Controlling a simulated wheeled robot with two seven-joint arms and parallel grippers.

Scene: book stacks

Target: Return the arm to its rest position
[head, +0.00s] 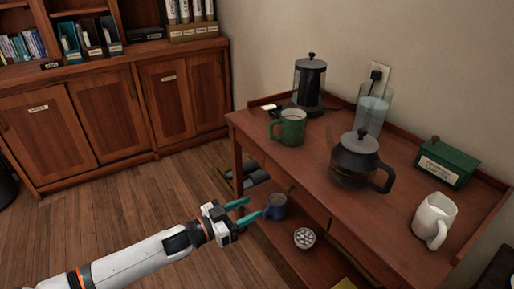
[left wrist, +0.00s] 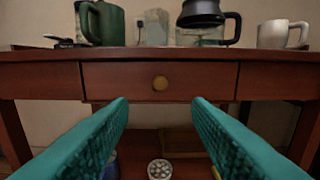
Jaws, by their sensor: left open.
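My left gripper (head: 247,212) is open and empty, with teal fingers. In the head view it is in front of the wooden side table (head: 318,163), below the level of its top. Nothing is between the fingers. My left arm (head: 140,262) reaches in from the lower left. My right gripper is not in view.
On the tabletop stand a green mug (head: 291,129), a coffee pot (head: 354,165), a white mug (head: 434,217), a green box (head: 446,163) and a dark grinder-like appliance (head: 309,84). A blue mug (head: 276,207) and a small bowl (head: 304,238) sit on the lower shelf. Floor (head: 120,205) at left is clear.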

